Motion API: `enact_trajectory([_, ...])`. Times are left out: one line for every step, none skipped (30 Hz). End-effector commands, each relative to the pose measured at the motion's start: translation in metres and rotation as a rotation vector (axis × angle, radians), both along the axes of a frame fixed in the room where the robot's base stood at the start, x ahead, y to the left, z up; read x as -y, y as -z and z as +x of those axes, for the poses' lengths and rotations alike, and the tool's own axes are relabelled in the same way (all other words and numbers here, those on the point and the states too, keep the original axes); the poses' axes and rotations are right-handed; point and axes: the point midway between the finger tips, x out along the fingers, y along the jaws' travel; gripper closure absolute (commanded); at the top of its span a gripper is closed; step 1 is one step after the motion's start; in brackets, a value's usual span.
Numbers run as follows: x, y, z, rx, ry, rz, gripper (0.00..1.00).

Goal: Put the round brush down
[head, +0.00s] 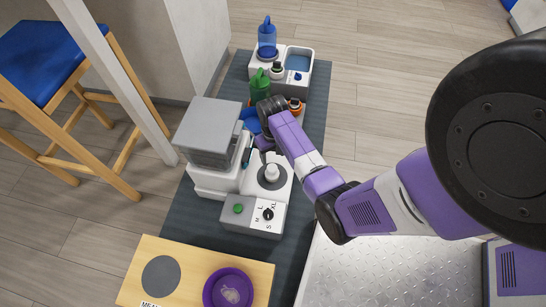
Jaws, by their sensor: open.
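My gripper (264,143) is low over the middle of the dark mat, beside the grey-and-white machine. It is small and partly covered by my own arm, and its jaws are open. I cannot make out a round brush for certain; it may be hidden by my gripper and arm. A teal, slim item (247,156) stands between the machine and my gripper. A blue item (249,119) lies just behind my gripper, partly covered.
The grey-lidded machine (209,133) stands close left of my gripper. A white unit with a round knob (271,172) and a dial box (252,215) are in front. A green bottle (260,85) and blue-topped dispenser (267,38) stand behind. A wooden board (200,259) holds a purple dish (228,290).

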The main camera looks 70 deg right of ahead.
Motion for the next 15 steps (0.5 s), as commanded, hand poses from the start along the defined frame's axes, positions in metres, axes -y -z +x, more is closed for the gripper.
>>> enact_trajectory([-0.002,-0.003,0.000,0.001,-0.002,-0.001,0.42])
enact_trajectory([-0.004,-0.002,-0.001,0.003,-0.005,-0.003,0.42])
enact_trajectory([-0.008,0.000,-0.001,0.008,-0.012,-0.009,0.42])
enact_trajectory([-0.012,0.002,-0.001,0.017,-0.019,-0.016,0.42])
enact_trajectory([-0.018,0.005,-0.001,0.027,-0.029,-0.025,0.42])
enact_trajectory([-0.028,0.009,-0.002,0.046,-0.045,-0.043,0.42])
enact_trajectory([-0.036,0.012,-0.002,0.064,-0.059,-0.058,0.42])
enact_trajectory([-0.046,0.015,-0.003,0.084,-0.075,-0.076,0.42])
enact_trajectory([-0.060,0.019,-0.005,0.114,-0.099,-0.100,0.42])
enact_trajectory([-0.070,0.020,-0.006,0.141,-0.118,-0.121,0.42])
enact_trajectory([-0.081,0.021,-0.007,0.168,-0.137,-0.142,0.42])
enact_trajectory([-0.095,0.020,-0.010,0.206,-0.162,-0.168,0.42])
enact_trajectory([-0.104,0.019,-0.012,0.234,-0.181,-0.188,0.42])
enact_trajectory([-0.114,0.016,-0.015,0.264,-0.199,-0.207,0.42])
enact_trajectory([-0.127,0.012,-0.019,0.303,-0.223,-0.231,0.42])
